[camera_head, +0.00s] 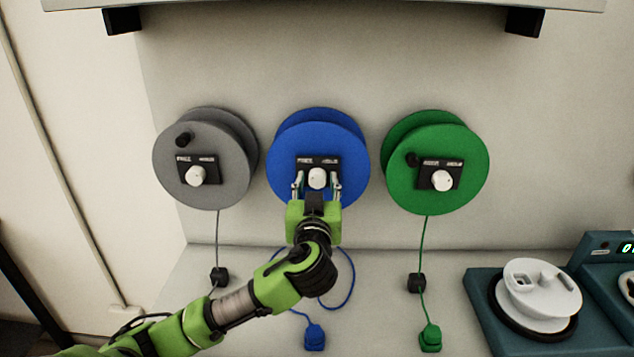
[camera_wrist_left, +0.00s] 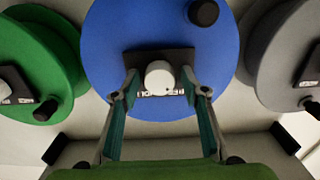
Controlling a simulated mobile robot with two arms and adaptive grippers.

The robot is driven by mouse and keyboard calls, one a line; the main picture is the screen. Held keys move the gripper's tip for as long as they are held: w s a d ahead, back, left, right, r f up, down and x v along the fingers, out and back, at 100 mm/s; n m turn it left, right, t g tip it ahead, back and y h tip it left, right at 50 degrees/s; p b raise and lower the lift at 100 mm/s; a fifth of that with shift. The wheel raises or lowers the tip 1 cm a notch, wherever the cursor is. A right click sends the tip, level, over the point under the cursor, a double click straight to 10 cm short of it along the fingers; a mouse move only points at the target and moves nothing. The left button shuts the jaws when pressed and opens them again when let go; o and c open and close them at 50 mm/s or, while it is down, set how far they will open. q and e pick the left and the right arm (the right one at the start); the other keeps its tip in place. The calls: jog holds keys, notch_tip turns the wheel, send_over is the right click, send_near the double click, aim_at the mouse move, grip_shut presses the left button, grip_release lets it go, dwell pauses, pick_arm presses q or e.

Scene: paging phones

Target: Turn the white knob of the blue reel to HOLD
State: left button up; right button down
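The blue reel (camera_head: 318,130) hangs on the wall between a grey and a green reel. Its white knob (camera_head: 317,178) sits on a black label plate (camera_head: 333,162); the lettering is too small to read surely. My left gripper (camera_head: 317,188) is in front of the blue reel, with one finger on each side of the knob. In the left wrist view, the knob (camera_wrist_left: 160,76) is between the spread fingertips (camera_wrist_left: 160,90), with gaps on both sides. The blue reel (camera_wrist_left: 110,40) fills the middle there. My right gripper is not in view.
The grey reel (camera_head: 225,130) is at left and the green reel (camera_head: 432,135) at right, each with its own white knob. Cords hang down to the counter. A teal base (camera_head: 480,300) with a white device (camera_head: 540,295) stands at lower right.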

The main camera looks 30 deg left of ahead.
pick_arm(q)
jog(key=c, duration=0.6)
jog(key=shift+c, duration=0.7)
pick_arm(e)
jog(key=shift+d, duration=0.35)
